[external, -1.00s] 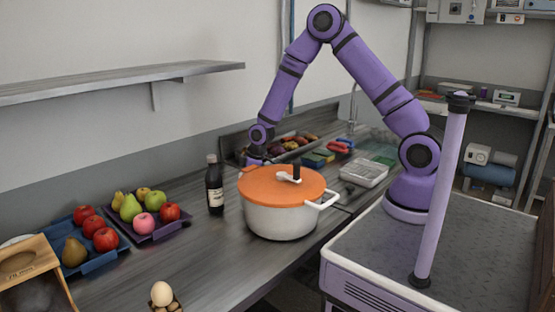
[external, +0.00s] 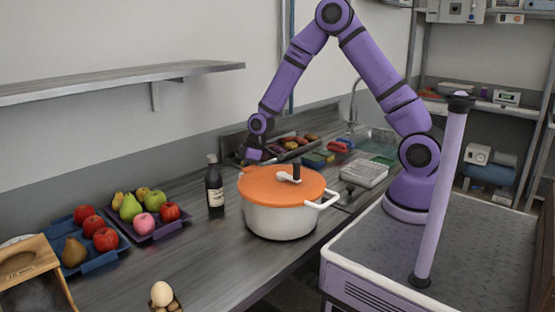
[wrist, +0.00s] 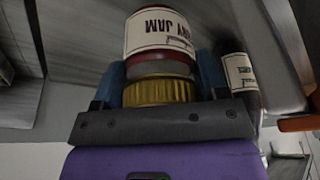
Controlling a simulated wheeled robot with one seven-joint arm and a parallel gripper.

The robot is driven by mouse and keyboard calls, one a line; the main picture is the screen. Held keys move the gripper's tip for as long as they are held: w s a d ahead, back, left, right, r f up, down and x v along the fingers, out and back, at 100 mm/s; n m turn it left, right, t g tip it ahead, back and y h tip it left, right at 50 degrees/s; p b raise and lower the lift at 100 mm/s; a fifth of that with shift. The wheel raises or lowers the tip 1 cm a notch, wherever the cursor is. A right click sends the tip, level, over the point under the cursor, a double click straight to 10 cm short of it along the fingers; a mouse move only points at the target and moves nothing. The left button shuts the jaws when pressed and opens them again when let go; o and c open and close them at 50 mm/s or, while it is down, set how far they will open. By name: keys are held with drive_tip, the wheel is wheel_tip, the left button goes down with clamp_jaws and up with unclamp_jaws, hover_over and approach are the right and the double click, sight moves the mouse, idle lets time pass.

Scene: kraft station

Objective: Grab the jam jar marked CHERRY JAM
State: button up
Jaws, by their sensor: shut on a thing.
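A jam jar (wrist: 158,38) with a gold lid (wrist: 160,91) and dark red contents is in the wrist view. Its white label is upside down and partly readable, ending in "JAM". My gripper (wrist: 161,76) is shut on the jar near its lid, with a blue finger on each side. In the external view my gripper (external: 250,156) is behind and above the left part of the orange-lidded pot. The jar is hidden or too small to make out there.
The white pot (external: 282,220) with its orange lid stands in front of my gripper. A dark bottle (external: 214,188) stands to its left. Fruit trays (external: 148,236) are further left. A produce tray (external: 300,153) lies behind right. A shelf (external: 120,78) juts from the wall.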

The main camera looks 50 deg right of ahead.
wheel_tip(320, 180, up, 6)
drive_tip(key=shift+r, duration=0.2)
